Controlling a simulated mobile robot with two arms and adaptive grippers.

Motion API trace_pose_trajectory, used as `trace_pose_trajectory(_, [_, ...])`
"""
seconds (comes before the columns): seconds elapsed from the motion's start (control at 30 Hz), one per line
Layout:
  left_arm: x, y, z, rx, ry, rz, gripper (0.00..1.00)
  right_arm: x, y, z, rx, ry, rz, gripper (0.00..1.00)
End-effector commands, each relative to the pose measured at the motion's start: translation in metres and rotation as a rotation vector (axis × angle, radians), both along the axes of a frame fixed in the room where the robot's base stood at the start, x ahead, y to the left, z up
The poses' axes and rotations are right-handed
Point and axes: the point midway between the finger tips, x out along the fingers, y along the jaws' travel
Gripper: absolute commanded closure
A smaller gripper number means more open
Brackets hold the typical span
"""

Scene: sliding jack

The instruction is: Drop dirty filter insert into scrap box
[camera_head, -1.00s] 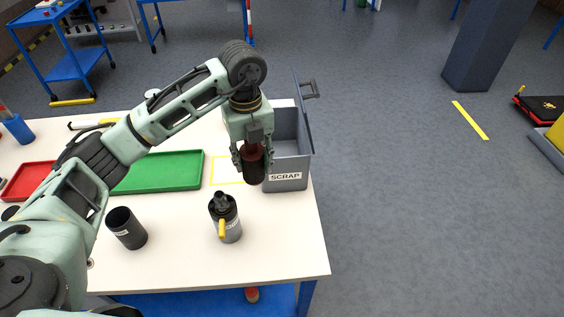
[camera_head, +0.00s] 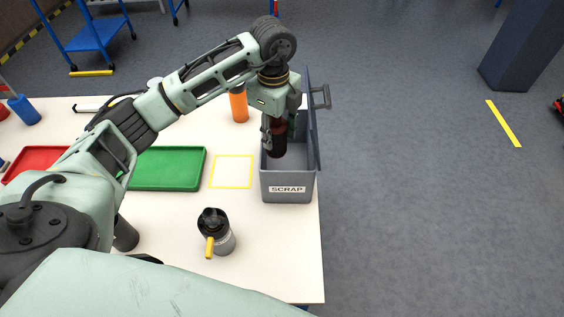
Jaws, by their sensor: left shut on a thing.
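The grey scrap box (camera_head: 288,181), labelled SCRAP, stands near the table's right edge with its lid (camera_head: 314,120) open and upright on the right side. My left gripper (camera_head: 278,127) points down over the box opening, shut on the dark filter insert (camera_head: 277,149). The insert is a dark cylinder with a reddish-brown upper part. It hangs upright, seemingly within the box opening at the left side; whether it touches the wall or floor I cannot tell. My right gripper is not in view.
A grey canister with a yellow handle (camera_head: 218,235) stands in front of the box. A dark cup (camera_head: 125,236) is partly hidden by my arm. A green tray (camera_head: 168,170), a red tray (camera_head: 36,160) and an orange bottle (camera_head: 239,106) are on the table. A yellow-outlined square (camera_head: 232,172) is empty.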

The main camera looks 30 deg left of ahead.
Motion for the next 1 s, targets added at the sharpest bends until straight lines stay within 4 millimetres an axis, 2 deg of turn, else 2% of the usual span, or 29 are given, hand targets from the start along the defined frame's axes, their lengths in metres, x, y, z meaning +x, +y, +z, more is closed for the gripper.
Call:
trace_pose_trajectory(0.03, [-0.002,0.000,-0.012,0.001,0.010,0.001,0.93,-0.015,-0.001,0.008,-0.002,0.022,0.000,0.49])
trace_pose_trajectory(0.1, [-0.002,0.000,-0.031,0.000,0.008,0.000,0.93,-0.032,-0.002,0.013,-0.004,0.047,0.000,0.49])
trace_pose_trajectory(0.23, [-0.002,0.000,-0.065,0.000,0.007,-0.001,0.93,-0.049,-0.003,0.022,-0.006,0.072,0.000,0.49])
trace_pose_trajectory(0.37, [-0.001,0.000,-0.091,0.001,0.005,-0.001,0.93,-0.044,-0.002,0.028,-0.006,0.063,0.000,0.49])
trace_pose_trajectory(0.53, [0.000,-0.001,-0.107,-0.001,0.001,-0.002,0.93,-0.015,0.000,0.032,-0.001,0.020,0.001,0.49])
trace_pose_trajectory(0.63, [-0.001,0.000,-0.119,0.000,0.004,-0.001,0.93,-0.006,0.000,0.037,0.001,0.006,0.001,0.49])
trace_pose_trajectory(0.8, [-0.001,-0.001,-0.141,-0.001,0.002,-0.001,0.93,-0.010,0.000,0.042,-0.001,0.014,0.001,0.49])
trace_pose_trajectory(1.0, [0.000,0.000,-0.145,0.000,0.000,-0.002,0.93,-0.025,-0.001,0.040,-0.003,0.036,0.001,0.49])
